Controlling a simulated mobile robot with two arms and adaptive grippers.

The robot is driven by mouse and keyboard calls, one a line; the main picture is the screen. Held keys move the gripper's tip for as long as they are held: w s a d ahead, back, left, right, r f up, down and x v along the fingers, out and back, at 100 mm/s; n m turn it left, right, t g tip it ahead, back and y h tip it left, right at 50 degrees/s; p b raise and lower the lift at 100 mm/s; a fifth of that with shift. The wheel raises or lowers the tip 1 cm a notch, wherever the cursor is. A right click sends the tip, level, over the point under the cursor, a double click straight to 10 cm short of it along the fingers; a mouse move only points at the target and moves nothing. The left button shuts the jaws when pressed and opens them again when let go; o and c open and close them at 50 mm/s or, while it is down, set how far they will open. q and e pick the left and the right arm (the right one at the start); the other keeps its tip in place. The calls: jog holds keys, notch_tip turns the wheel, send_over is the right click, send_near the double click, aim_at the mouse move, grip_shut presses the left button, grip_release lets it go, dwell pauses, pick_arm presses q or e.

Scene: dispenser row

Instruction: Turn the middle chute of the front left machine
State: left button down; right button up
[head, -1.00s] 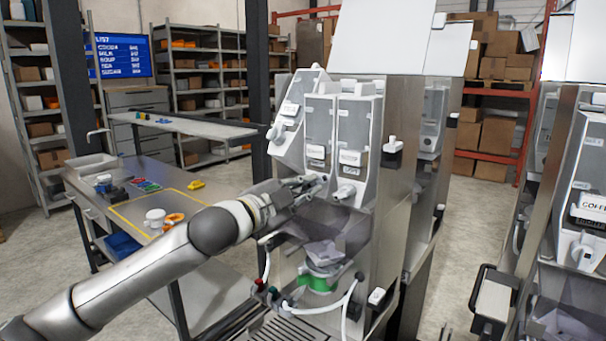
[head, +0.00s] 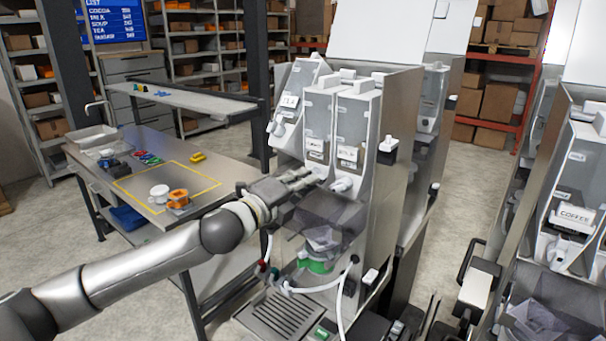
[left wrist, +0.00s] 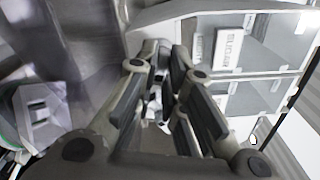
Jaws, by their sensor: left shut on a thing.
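The front left machine (head: 392,165) holds three pale canisters side by side: the left one (head: 297,95) is tipped out of line, while the middle one (head: 318,115) and right one (head: 357,115) stand upright. My left gripper (head: 312,179) is at the foot of the middle canister, its fingers shut on the middle chute. The fingers hide most of that chute; in the left wrist view a small pale part of the middle chute (left wrist: 156,97) shows between the fingers (left wrist: 158,108). The left chute (head: 277,128) and right chute (head: 342,185) are free. My right gripper is out of view.
A clear hopper (head: 322,215) with a green-collared part (head: 316,267) sits below the chutes, above a drip grate (head: 277,315). A coffee machine (head: 575,215) stands at right. A steel workbench (head: 130,160) with small items is at left.

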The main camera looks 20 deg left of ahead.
pick_arm(q)
jog(key=shift+f+m+p, duration=0.1)
jog(key=shift+m+p, duration=0.2)
jog(key=shift+m, duration=0.3)
jog(key=c, duration=1.5)
grip_release()
jog(key=shift+f, duration=0.1)
